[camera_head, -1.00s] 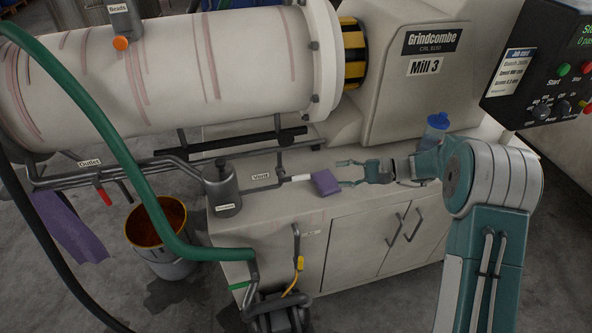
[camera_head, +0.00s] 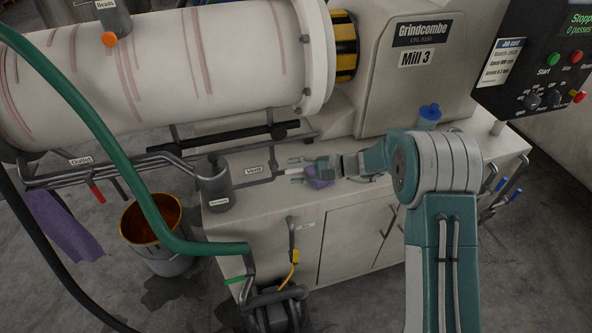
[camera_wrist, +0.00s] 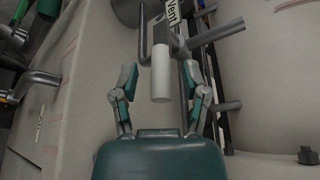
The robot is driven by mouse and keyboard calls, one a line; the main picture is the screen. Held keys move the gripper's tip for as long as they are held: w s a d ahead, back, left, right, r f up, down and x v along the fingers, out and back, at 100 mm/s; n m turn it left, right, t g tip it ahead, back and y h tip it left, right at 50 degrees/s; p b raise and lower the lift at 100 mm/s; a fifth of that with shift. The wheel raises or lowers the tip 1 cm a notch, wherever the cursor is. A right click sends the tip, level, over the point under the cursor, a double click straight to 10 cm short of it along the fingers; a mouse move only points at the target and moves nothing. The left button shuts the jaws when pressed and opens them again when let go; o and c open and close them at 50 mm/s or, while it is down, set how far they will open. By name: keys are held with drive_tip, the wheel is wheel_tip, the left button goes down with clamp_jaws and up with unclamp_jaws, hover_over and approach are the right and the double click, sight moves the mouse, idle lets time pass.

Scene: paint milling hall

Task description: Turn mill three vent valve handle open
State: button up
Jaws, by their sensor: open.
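The Vent label (camera_head: 253,170) marks a thin pipe on the cabinet top of Mill 3 (camera_head: 417,58). The vent valve handle (camera_wrist: 160,72) is a short white cylinder at that pipe. In the wrist view it lies between the two fingers, lengthwise with them, with gaps on both sides. My gripper (camera_head: 292,170) is open around the handle and does not visibly grip it; the fingers also show in the wrist view (camera_wrist: 158,78). In the head view the handle is small and partly hidden at the fingers.
A grey canister (camera_head: 214,184) stands left of the vent. A green hose (camera_head: 110,135), an outlet with red handle (camera_head: 97,192) and a bucket (camera_head: 148,243) are further left.

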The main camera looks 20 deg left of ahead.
sight(278, 169)
clamp_jaws()
drive_tip(key=h, duration=0.1)
drive_tip(key=r+t+h, duration=0.1)
drive_tip(key=r+n+h, duration=0.1)
drive_tip(key=h, duration=0.1)
drive_tip(key=shift+s+a, duration=0.2)
drive_tip(key=shift+a, duration=0.05)
drive_tip(key=t+h, duration=0.1)
drive_tip(key=a+r+n+h, duration=0.1)
drive_tip(key=h, duration=0.1)
drive_tip(key=s+r+t+h, duration=0.1)
drive_tip(key=shift+a+t+h, duration=0.15)
drive_tip(key=shift+t+h, duration=0.15)
drive_tip(key=h, duration=0.1)
drive_tip(key=a+t+h, duration=0.1)
drive_tip(key=s+n+t+h, duration=0.1)
drive_tip(key=shift+a+r+h, duration=0.25)
drive_tip(key=shift+r+h, duration=0.1)
drive_tip(key=shift+h, duration=0.05)
drive_tip(key=shift+s+a+n+t+h, duration=0.2)
drive_tip(key=shift+a+t+h, duration=0.25)
drive_tip(key=shift+h, duration=0.3)
drive_tip(key=shift+s+a+n+t+h, duration=0.2)
drive_tip(key=shift+t+h, duration=0.35)
drive_tip(key=shift+h, duration=0.2)
